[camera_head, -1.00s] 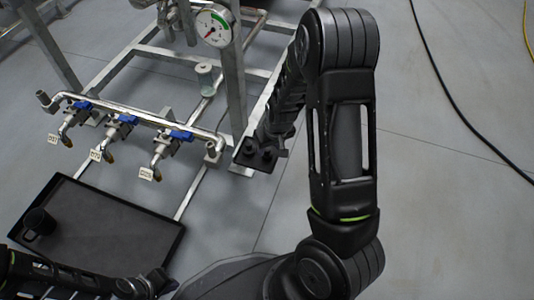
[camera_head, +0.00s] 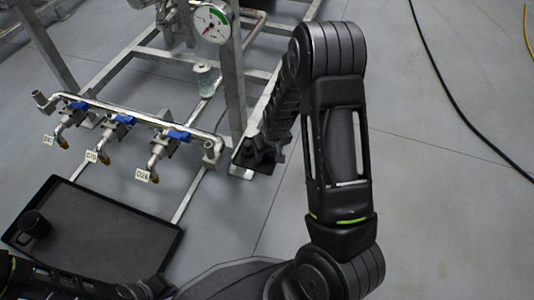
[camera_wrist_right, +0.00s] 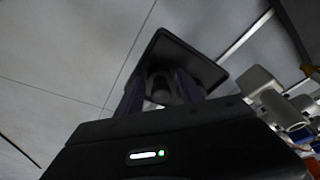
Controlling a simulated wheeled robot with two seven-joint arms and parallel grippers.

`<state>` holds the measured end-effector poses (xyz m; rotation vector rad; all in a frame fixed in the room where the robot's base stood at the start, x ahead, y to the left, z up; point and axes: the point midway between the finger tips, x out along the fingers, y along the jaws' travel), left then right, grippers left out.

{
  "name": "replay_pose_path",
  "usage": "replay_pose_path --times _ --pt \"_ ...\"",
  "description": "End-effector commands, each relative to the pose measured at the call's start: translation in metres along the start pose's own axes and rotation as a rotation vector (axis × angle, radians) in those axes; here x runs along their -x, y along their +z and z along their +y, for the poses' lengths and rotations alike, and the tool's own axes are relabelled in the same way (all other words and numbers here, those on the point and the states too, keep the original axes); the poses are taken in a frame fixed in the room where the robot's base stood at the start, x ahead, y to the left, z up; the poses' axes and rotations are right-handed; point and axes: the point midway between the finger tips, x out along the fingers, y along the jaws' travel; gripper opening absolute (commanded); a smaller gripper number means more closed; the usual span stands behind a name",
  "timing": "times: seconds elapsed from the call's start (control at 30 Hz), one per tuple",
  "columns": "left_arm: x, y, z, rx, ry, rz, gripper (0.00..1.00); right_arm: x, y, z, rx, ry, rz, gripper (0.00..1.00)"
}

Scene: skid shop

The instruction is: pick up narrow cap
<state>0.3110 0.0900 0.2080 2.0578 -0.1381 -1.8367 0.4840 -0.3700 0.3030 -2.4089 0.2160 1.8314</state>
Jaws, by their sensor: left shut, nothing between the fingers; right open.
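My left gripper (camera_head: 150,288) is shut and empty, low at the bottom edge, partly cut off.
A large black tray (camera_head: 110,235) lies at the left with a black cylindrical piece (camera_head: 35,224) in its corner. A pipe manifold with blue-handled valves (camera_head: 124,119) stands behind it, beside a frame with a pressure gauge (camera_head: 214,22).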

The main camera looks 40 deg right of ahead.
Motion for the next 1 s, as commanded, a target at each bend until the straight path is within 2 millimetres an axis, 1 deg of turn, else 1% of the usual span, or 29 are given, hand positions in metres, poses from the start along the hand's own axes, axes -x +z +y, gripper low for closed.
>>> replay_pose_path --times 0.2,0.23,0.73,0.77,1.0 --pt "0.0001 0.0001 -0.0001 0.0 0.0 0.0 0.0 0.0001 0.0001 0.0 0.0 0.0 0.0 0.44" --pt "0.0001 0.0001 -0.0001 0.0 0.0 0.0 0.0 0.0001 0.0001 0.0 0.0 0.0 0.0 0.42" --pt "0.0001 0.0002 -0.0001 0.0 0.0 0.0 0.0 0.0001 0.0001 0.0 0.0 0.0 0.0 0.01" --pt "0.0001 0.0002 -0.0001 0.0 0.0 0.0 0.0 0.0001 0.0001 0.0 0.0 0.0 0.0 0.0" --pt "0.0002 0.0001 -0.0001 0.0 0.0 0.0 0.0 0.0003 0.0 0.0 0.0 0.0 0.0 0.0"
